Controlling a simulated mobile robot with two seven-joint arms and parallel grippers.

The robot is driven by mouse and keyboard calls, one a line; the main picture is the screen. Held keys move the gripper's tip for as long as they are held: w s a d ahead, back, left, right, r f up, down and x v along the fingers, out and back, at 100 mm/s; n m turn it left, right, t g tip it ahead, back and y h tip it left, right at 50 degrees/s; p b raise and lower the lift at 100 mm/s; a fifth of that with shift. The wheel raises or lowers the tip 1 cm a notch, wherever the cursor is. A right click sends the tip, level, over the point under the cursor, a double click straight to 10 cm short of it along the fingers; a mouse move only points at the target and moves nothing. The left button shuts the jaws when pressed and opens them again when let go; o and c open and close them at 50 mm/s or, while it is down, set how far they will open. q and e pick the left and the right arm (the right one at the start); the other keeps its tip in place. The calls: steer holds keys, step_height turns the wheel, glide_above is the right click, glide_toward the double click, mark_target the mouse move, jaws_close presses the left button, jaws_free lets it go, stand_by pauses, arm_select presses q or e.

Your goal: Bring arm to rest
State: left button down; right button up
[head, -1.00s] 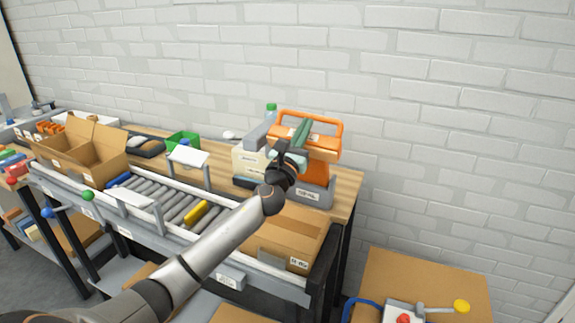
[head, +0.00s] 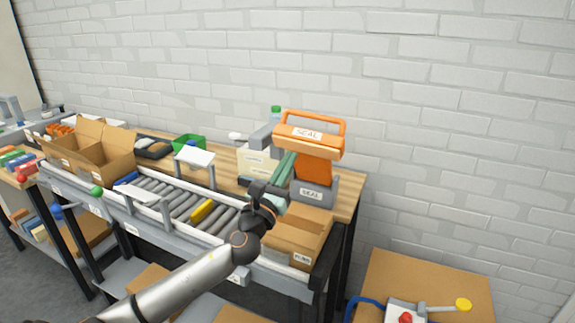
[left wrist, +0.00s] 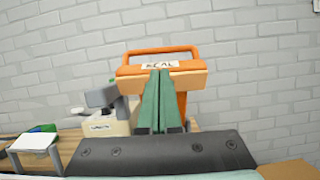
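My left gripper (head: 290,157) is in front of the orange and grey SEAL machine (head: 316,165), above the near right end of the roller conveyor. Its two green fingers point up and away. In the left wrist view the fingers (left wrist: 160,74) lie side by side with almost no gap, and nothing shows between them. Behind them is the orange SEAL head with its handle (left wrist: 160,49), partly hidden by the fingers; they appear apart from it. My right gripper is not in view.
An open cardboard box (head: 297,236) stands just below the gripper at the conveyor's end. A beige machine (head: 257,165) stands left of the sealer. Another open carton (head: 107,147) is farther left. A cardboard-topped stand (head: 430,272) is right.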

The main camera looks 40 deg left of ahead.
arm_select(q)
steer(key=shift+s, duration=0.15)
stand_by(0.4)
steer(key=s+d+f+n+g+y, duration=0.1)
steer(key=s+f+n+g, duration=0.25)
steer(key=f+n, duration=0.35)
steer(key=s+d+f+n+g, duration=0.2)
steer(key=s+f+n+g, duration=0.15)
steer(key=f+n, duration=0.3)
steer(key=s+d+f+n+g+y, duration=0.1)
steer(key=s+f+n+g, duration=0.25)
steer(key=f+n, duration=0.35)
steer(key=s+d+f+n+g+h, duration=0.25)
steer(key=s+d+f+n, duration=0.2)
steer(key=s, duration=0.25)
steer(key=s+d+f+n+g+h, duration=0.2)
steer(key=s+d+f+n+g, duration=0.1)
steer(key=s+d, duration=0.3)
steer(key=s+d+f+n+g+h, duration=0.2)
steer(key=s+d+f+n+h, duration=0.15)
steer(key=s, duration=0.45)
steer(key=w+d+f+t+p, duration=0.3)
steer(key=w+f+t+p, duration=0.2)
steer(key=f, duration=0.1)
steer(key=shift+d+n+h, duration=0.35)
steer(key=shift+d+h, duration=0.05)
